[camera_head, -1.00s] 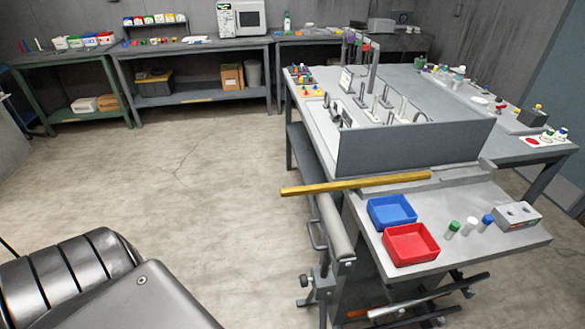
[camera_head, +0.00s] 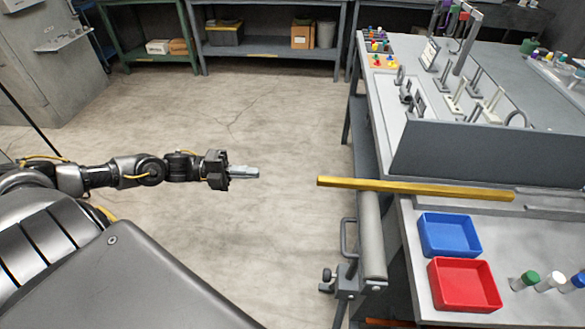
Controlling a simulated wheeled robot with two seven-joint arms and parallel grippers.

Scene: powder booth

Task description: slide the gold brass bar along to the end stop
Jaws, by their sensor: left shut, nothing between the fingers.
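The gold brass bar (camera_head: 415,189) lies level along the front of the grey panel, and its left end sticks out past the table edge over the roller stand (camera_head: 370,235). My left gripper (camera_head: 257,173) is shut and empty, left of the bar's free end and apart from it, pointing right over open floor. A grey rail (camera_head: 550,200) runs on to the right of the bar. I cannot make out the end stop for certain. My right gripper is not in view.
A blue tray (camera_head: 449,215) and a red tray (camera_head: 465,310) stand on the table just in front of the bar, with several small bottles (camera_head: 525,280) to their right. The grey panel (camera_head: 470,160) rises behind the bar. The floor between my left gripper and the table is clear.

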